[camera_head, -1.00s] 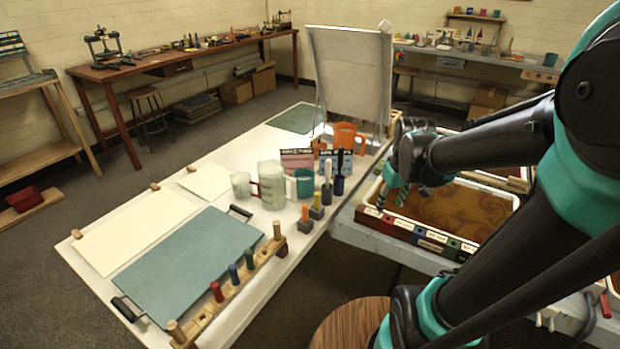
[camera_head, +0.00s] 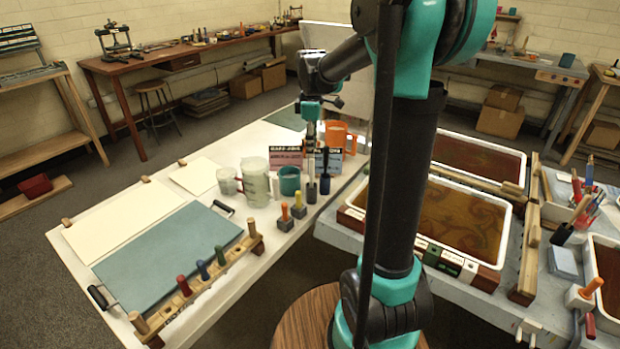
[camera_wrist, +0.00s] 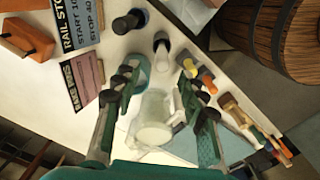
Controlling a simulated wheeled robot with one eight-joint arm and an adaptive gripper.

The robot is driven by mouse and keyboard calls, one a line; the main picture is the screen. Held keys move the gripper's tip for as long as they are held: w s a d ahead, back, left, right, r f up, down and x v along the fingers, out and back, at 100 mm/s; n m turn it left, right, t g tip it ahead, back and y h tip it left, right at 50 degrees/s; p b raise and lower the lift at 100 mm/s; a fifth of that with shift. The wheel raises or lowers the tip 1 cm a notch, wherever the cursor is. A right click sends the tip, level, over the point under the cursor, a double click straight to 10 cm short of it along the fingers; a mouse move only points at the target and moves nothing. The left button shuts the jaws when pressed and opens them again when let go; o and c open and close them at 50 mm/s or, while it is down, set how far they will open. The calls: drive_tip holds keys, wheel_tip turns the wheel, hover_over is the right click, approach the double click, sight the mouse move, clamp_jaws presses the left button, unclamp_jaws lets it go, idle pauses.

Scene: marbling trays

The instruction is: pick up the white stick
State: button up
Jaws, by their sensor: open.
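The white stick (camera_head: 311,172) stands upright with a dark lower end near the right edge of the white table, partly hidden by my gripper and arm in the head view. In the wrist view the white stick (camera_wrist: 161,42) is beyond my fingertips, near the top middle. My gripper (camera_head: 312,118) hangs above the stick area. In the wrist view my gripper (camera_wrist: 162,82) has its fingers spread apart with nothing held between them.
A frosted pitcher (camera_head: 256,182) and teal cup (camera_head: 289,181) stand left of the stick. A dark blue-handled tool (camera_head: 323,184) is close on its right.

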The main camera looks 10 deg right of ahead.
sight(312, 177)
wheel_tip(312, 177, down, 10)
drive_tip(key=shift+s+f, duration=0.15)
drive_tip(key=shift+f, duration=0.1)
idle(0.4)
drive_tip(key=shift+c, duration=0.6)
clamp_jaws()
